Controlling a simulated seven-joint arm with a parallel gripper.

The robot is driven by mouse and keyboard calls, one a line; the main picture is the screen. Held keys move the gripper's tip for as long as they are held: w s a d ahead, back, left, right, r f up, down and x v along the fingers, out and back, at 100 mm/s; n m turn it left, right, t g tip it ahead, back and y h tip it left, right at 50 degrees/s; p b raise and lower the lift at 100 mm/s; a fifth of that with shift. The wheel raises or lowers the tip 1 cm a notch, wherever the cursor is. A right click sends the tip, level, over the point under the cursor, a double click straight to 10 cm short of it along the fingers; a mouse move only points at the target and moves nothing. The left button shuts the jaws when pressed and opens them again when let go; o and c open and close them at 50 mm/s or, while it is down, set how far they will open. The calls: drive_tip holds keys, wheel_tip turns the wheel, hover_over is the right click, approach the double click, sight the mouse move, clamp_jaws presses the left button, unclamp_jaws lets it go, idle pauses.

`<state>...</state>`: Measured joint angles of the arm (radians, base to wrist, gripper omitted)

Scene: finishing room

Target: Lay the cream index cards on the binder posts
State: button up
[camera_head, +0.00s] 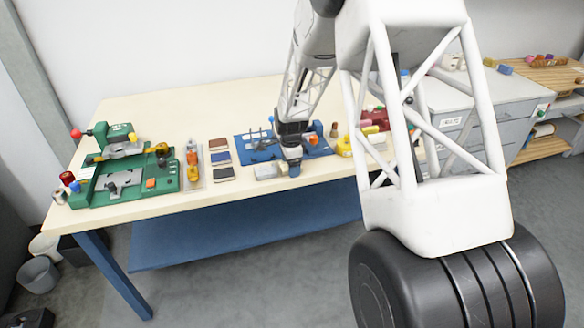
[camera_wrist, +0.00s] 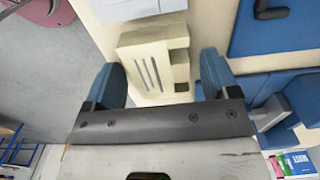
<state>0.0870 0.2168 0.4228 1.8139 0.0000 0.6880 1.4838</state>
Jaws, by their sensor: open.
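My gripper (camera_wrist: 162,66) is open in the wrist view, its two blue fingers apart. A cream block-like piece with dark slots (camera_wrist: 150,66) shows between the fingers; it may be the cream index cards, and I cannot tell whether the fingers touch it. In the head view my gripper (camera_head: 292,168) is low at the bench's front edge, by the front of the blue binder base (camera_head: 243,147). Thin metal uprights (camera_head: 271,124), possibly the binder posts, stand on that base. A pale grey-white block (camera_head: 266,172) lies just left of my gripper.
The bench (camera_head: 190,97) carries a green machine (camera_head: 122,185) at left, a tray with an orange-handled tool (camera_head: 193,165), and brown (camera_head: 217,144), blue (camera_head: 220,157) and dark (camera_head: 223,173) pieces. A yellow item (camera_head: 344,146) stands right of my gripper. The back of the bench is clear.

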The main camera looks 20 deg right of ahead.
drive_tip(key=c, duration=0.8)
drive_tip(key=shift+r, duration=3.75)
drive_tip(key=shift+c, duration=0.2)
drive_tip(key=shift+w, duration=0.1)
drive_tip(key=w+a, duration=0.2)
drive_tip(key=w, duration=0.1)
drive_tip(key=w+a, duration=0.3)
drive_tip(key=w, duration=0.1)
drive_tip(key=w+a, duration=0.3)
drive_tip(key=shift+w+r, duration=0.1)
drive_tip(key=shift+w, duration=0.3)
